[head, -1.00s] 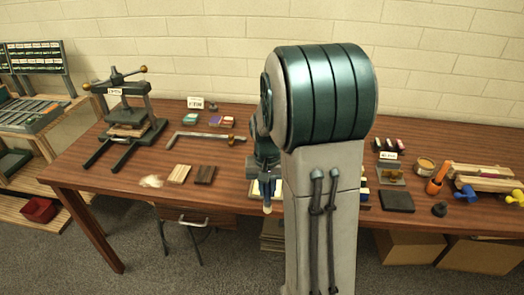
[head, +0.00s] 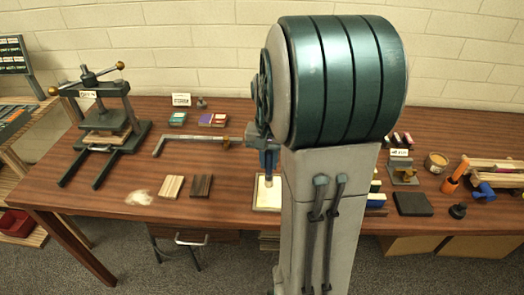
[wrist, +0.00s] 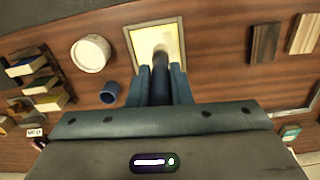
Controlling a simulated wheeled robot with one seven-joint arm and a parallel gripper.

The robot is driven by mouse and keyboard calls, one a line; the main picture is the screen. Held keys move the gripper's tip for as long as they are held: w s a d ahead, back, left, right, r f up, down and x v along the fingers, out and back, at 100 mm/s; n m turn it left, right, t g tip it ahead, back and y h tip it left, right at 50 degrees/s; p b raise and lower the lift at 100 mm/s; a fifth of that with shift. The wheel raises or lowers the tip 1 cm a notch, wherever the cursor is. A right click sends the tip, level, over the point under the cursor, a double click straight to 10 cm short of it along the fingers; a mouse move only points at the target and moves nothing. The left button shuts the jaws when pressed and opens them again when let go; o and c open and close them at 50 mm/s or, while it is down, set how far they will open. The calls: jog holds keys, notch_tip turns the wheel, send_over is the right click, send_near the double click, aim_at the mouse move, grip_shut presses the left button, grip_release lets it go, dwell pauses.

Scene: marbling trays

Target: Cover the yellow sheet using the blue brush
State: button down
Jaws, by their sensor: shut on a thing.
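My gripper (wrist: 161,78) is shut on a brush (wrist: 160,58), which looks dark in the wrist view. The brush points down over the sheet, and its light tip (head: 268,184) shows in the head view. A whitish patch lies around the tip; I cannot tell whether it is bristles or a coating, or whether the tip touches the sheet.
A white round tub (wrist: 90,53) and a small blue cup (wrist: 110,92) stand beside the frame. Several yellow and dark blocks (wrist: 40,85) are further left. Two wooden blocks (head: 172,186) (head: 201,186) lie left of my arm. A press (head: 105,125) stands at the far left.

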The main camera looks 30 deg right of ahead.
aim_at(268, 173)
jog(key=shift+s+f+b, duration=0.25)
jog(key=shift+f+b, duration=0.2)
jog(key=shift+f, duration=0.1)
jog(key=f+b, duration=0.2)
jog(key=f, duration=0.1)
jog(key=f+b, duration=0.2)
jog(key=f, duration=0.1)
jog(key=shift+w+a+f+b, duration=0.1)
jog(key=shift+w+f+b, duration=0.1)
jog(key=shift+f+b, duration=0.15)
jog(key=r+p, duration=0.6)
jog(key=r, duration=0.2)
jog(key=shift+s, duration=0.2)
dwell(0.7)
